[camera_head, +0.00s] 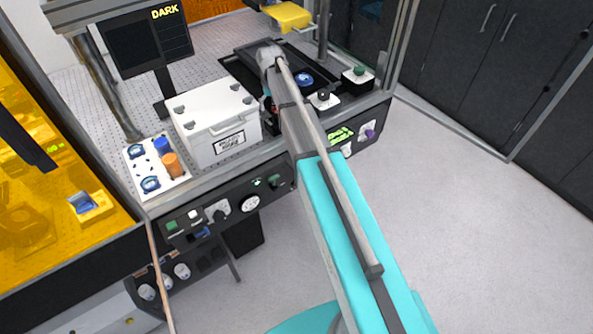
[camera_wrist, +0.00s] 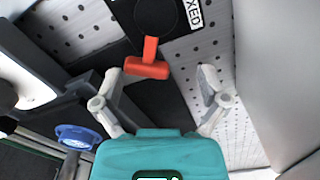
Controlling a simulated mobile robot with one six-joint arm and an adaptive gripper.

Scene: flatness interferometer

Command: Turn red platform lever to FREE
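The red lever (camera_wrist: 148,66), with a T-shaped handle, shows in the wrist view on a dark plate. A white label (camera_wrist: 193,14), cut off by the top edge so that only "XED" reads, is beside the lever's upper end. My gripper (camera_wrist: 161,76) is open, its grey fingers apart. The red handle lies at the fingertips, nearer the left finger, with a clear gap to the right finger. I cannot tell whether the left finger touches it.
A white lidded case (camera_head: 212,120) stands left of my arm on the perforated bench. A white tray (camera_head: 140,152) with blue and orange items is farther left. A control panel (camera_head: 222,212) runs along the front. A blue round part (camera_wrist: 77,137) is left of my gripper.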

